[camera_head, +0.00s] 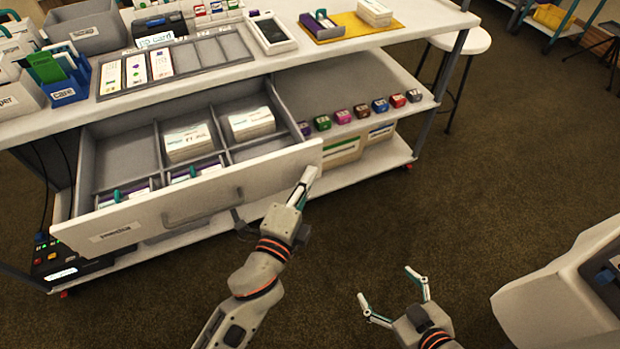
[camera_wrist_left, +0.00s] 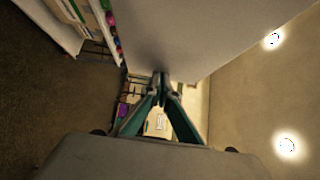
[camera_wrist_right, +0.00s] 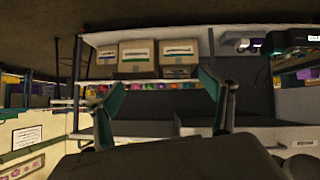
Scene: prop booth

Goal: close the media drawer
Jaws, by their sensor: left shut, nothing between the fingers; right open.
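The media drawer (camera_head: 190,205) is pulled out from under the white tabletop. Its front panel carries a label and a bar handle (camera_head: 205,205). Inside are compartments with white card stacks and purple and teal items. My left gripper (camera_head: 307,180) is shut and empty at the right end of the drawer front; whether it touches cannot be told. In the left wrist view its fingertips (camera_wrist_left: 160,78) meet close beside a large pale panel. My right gripper (camera_head: 395,285) is open and empty over the floor, away from the drawer. Its spread fingers also show in the right wrist view (camera_wrist_right: 165,95).
The tabletop (camera_head: 285,65) holds bins, a card tray and a tablet-like device (camera_head: 271,32). Right of the drawer, a shelf (camera_head: 350,90) bears several small coloured items, with boxes (camera_head: 343,150) below. A round stool (camera_head: 470,38) stands behind right. Carpet in front is clear.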

